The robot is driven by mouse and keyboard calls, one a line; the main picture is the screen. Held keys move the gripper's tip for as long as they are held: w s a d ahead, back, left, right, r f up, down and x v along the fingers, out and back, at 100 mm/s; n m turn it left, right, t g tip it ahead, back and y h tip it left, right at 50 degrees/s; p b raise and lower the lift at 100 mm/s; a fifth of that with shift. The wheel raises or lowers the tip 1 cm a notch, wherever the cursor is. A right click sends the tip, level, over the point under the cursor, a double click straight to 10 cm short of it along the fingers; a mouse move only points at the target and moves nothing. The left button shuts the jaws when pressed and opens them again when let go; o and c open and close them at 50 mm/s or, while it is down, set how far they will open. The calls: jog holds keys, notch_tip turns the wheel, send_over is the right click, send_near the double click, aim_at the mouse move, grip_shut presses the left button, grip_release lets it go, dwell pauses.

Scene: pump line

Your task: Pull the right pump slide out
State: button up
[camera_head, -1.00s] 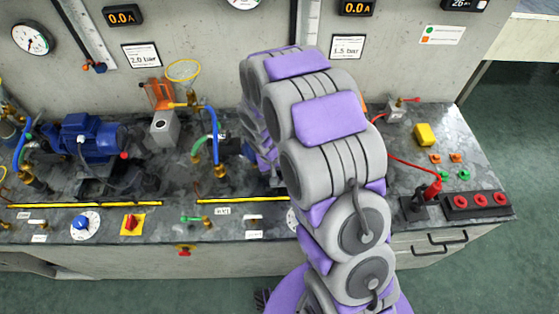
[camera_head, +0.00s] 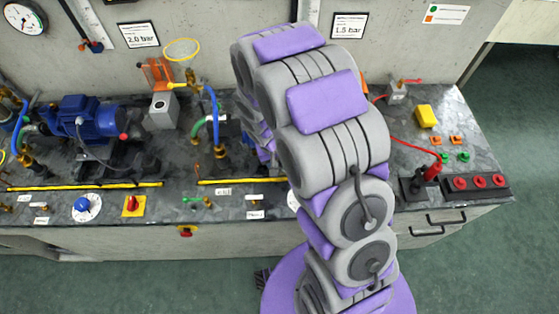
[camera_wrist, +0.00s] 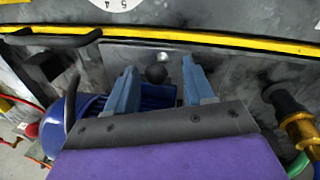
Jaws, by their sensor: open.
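The right pump is mostly hidden behind my arm in the head view. In the wrist view its blue ribbed motor (camera_wrist: 66,118) shows beside and beneath my gripper (camera_wrist: 160,66). A round black knob (camera_wrist: 156,74), which looks like the slide's, sits between the two blue fingers near their tips. The fingers are open with a gap on each side of the knob, and I cannot tell how deep it lies between them. A grey plate (camera_wrist: 130,53) with a bright bolt head lies just beyond the knob. In the head view my gripper is hidden.
A yellow strip (camera_wrist: 220,36) runs along the bench front beyond the knob. A black bar (camera_wrist: 50,39) lies left of the fingers; a brass fitting (camera_wrist: 298,125) stands at right. The left pump (camera_head: 88,118), red cable (camera_head: 410,144) and red-socket block (camera_head: 480,187) flank my arm.

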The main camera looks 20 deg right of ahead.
jog(key=shift+d, duration=0.1)
jog(key=shift+r, duration=0.15)
jog(key=a+r+p, duration=0.1)
jog(key=r+p, duration=0.1)
jog(key=r, duration=0.6)
jog(key=a+r+p, duration=0.1)
jog(key=a+r, duration=0.1)
jog(key=r, duration=0.6)
jog(key=shift+a+r+p, duration=0.3)
jog(key=shift+p, duration=0.05)
jog(key=s+d+r, duration=0.2)
jog(key=s+r, duration=0.1)
jog(key=s, duration=0.6)
jog(key=s+d+r+g+y, duration=0.1)
jog(key=s+r, duration=0.3)
jog(key=s, duration=0.5)
jog(key=s+d+r+y, duration=0.1)
jog(key=s+r, duration=0.3)
jog(key=s, duration=0.4)
jog(key=shift+s+d+g, duration=0.4)
jog(key=shift+d, duration=0.4)
